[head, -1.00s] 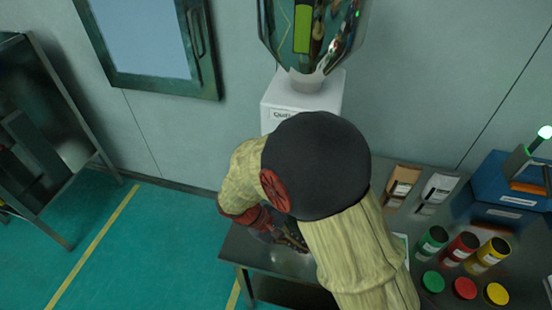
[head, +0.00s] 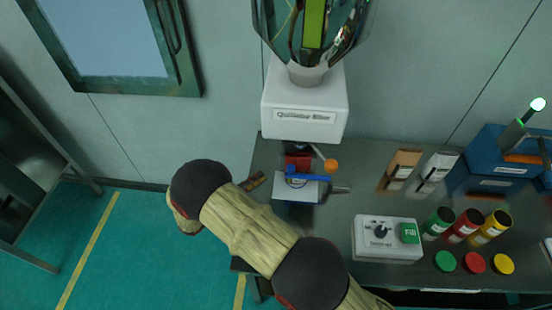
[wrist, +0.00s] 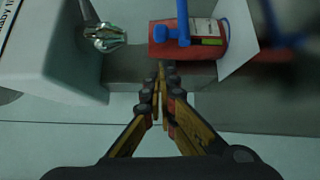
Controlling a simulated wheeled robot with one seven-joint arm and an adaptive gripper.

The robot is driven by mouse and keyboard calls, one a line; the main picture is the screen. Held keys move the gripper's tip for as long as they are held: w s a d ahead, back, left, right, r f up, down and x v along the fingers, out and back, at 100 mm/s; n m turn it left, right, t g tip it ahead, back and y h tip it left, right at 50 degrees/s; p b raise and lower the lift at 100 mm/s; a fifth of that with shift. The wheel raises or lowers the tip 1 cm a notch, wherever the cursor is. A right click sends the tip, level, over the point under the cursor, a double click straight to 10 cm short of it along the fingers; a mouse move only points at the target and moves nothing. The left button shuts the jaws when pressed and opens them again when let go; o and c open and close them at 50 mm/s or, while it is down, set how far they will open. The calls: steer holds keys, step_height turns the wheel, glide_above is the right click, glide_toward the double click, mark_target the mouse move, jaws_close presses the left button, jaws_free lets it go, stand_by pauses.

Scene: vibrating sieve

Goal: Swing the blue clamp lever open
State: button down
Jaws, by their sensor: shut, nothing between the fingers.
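The blue clamp lever (head: 308,178) lies across the front of a red clamp body (head: 298,160) on the bench below the white machine. In the wrist view the blue lever (wrist: 183,22) stands over the red body (wrist: 160,50), with a blue piece at its left side. My gripper (wrist: 162,68) is shut and empty, its fingertips just short of the red body and apart from the lever. In the head view its fingers seem to show left of the clamp (head: 254,181); the rest is hidden behind my arm.
The white machine (head: 304,115) stands behind the clamp, and an orange knob (head: 331,165) sits close by. A white plate (head: 296,190) lies in front. A control box (head: 387,239), coloured jars (head: 465,225) and a blue toolbox (head: 505,165) occupy the bench's right.

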mark_target(286, 158)
steer(key=shift+d+r+m, duration=0.1)
steer(key=shift+r+m, duration=0.25)
steer(key=shift+m, duration=0.25)
steer(key=shift+s, duration=0.1)
steer(key=shift+d, duration=0.1)
steer(key=x, duration=1)
steer(key=shift+s, duration=0.15)
